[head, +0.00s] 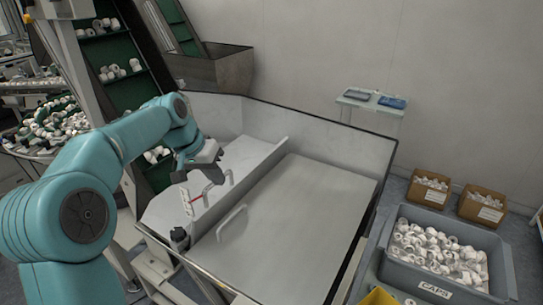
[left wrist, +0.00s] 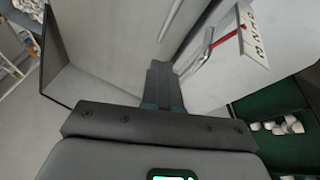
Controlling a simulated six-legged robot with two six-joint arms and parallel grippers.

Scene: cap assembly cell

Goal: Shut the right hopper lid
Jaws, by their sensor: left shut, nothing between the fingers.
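The right hopper lid (head: 305,210) is a wide grey metal panel with a bar handle (head: 232,222) near its lower left edge. It appears to lie flat inside the raised hopper walls; whether it is fully seated I cannot tell. To its left is a narrower panel (head: 240,158) with another bent handle (head: 213,187). My left gripper (head: 184,172) is shut and empty, over the left part of the hopper and near that second handle, apart from the right lid's handle. In the left wrist view its closed fingers (left wrist: 163,85) point toward pale metal surfaces. My right gripper is not in view.
A white label plate (left wrist: 255,38) with a red part is by the second handle. A dark knob-like part (head: 180,238) stands at the front edge. A grey caps bin (head: 448,287), two cardboard boxes (head: 430,198) and a small table (head: 370,103) are at right.

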